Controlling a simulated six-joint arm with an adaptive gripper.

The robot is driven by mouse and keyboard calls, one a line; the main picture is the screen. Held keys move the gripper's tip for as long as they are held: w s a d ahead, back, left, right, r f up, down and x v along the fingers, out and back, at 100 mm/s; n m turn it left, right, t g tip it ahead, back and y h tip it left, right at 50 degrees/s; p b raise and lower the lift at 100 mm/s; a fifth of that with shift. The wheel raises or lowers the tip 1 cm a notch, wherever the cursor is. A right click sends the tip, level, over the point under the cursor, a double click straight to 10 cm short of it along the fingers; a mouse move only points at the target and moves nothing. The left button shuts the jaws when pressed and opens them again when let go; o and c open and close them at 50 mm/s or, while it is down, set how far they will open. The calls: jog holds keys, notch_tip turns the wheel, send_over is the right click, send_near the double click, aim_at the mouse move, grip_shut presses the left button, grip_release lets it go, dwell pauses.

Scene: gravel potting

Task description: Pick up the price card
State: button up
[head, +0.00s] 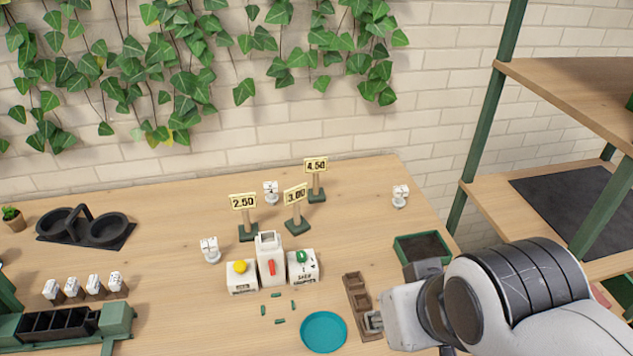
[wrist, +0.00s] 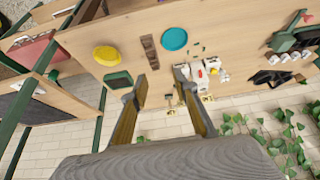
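Three price cards stand on green-based posts at the back of the wooden table: 2.50 (head: 243,202) at left, 3.00 (head: 295,194) in the middle and 4.50 (head: 316,165) at right and farthest back. In the wrist view the cards are small and partly hidden by my fingers, and I cannot read their numbers. My gripper (head: 374,322) is at the lower right in the head view, in front of and to the right of the cards. The wrist view shows its two fingers (wrist: 162,88) spread apart with nothing held between them.
White boxes with a yellow (head: 240,267), red (head: 271,267) and green top piece stand before the cards. A teal dish (head: 323,332), brown tray (head: 355,290) and green planter (head: 422,247) are near my gripper. White labelled pieces (head: 271,187) (head: 400,195) flank the cards.

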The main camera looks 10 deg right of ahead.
aim_at(317, 183)
jog(key=shift+o, duration=0.6)
jog(key=shift+w, duration=0.1)
jog(key=w+d+f+t+h, duration=0.1)
jog(key=w+d+t, duration=0.1)
jog(key=w, duration=1.5)
jog(key=w+d+t, duration=0.2)
jog(key=w+d, duration=0.1)
jog(key=w, duration=1.4)
jog(key=shift+w+a+f+n+t+y, duration=0.35)
jog(key=shift+w+f+t+y, duration=0.25)
jog(key=shift+w+f, duration=2.85)
jog(key=shift+w+a+f+n+t+y, duration=0.3)
jog(key=shift+w+f+t+y, duration=0.3)
jog(key=shift+w+f, duration=2.85)
jog(key=shift+w+a+f+n+t+y, duration=0.3)
jog(key=shift+w+f+t+y, duration=0.3)
jog(key=shift+w+f, duration=2.8)
jog(key=shift+s+f, duration=0.1)
jog(key=shift+f, duration=0.1)
jog(key=shift+x, duration=1.2)
